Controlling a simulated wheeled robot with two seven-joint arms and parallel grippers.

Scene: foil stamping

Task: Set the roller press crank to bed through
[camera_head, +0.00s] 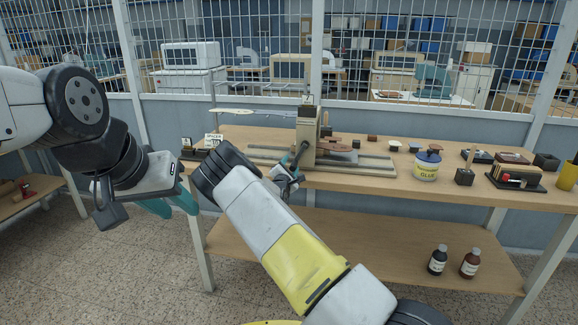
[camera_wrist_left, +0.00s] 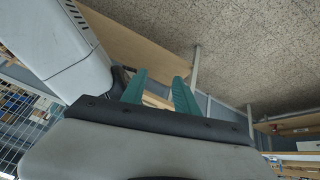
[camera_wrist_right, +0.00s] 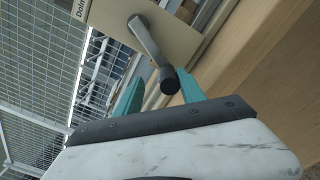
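The roller press (camera_head: 307,135) stands on the workbench. Its crank (camera_wrist_right: 147,42) shows in the right wrist view as a grey arm ending in a dark knob (camera_wrist_right: 168,80), angled down from a beige side plate (camera_wrist_right: 115,18). My right gripper (camera_wrist_right: 160,90) is open, with the knob between its two teal fingers; I cannot tell whether they touch it. In the head view my right gripper (camera_head: 286,178) is at the press's front left, partly hidden by my arm. My left gripper (camera_head: 172,206) is open and empty, off the bench's left end; its fingers also show in the left wrist view (camera_wrist_left: 159,90).
The workbench (camera_head: 395,178) carries a glue jar (camera_head: 427,166), small blocks and a stamp set (camera_head: 515,178) at the right. A small labelled stand (camera_head: 212,140) is at the left. Two bottles (camera_head: 438,260) stand on the lower shelf. A wire mesh fence (camera_head: 250,70) is behind.

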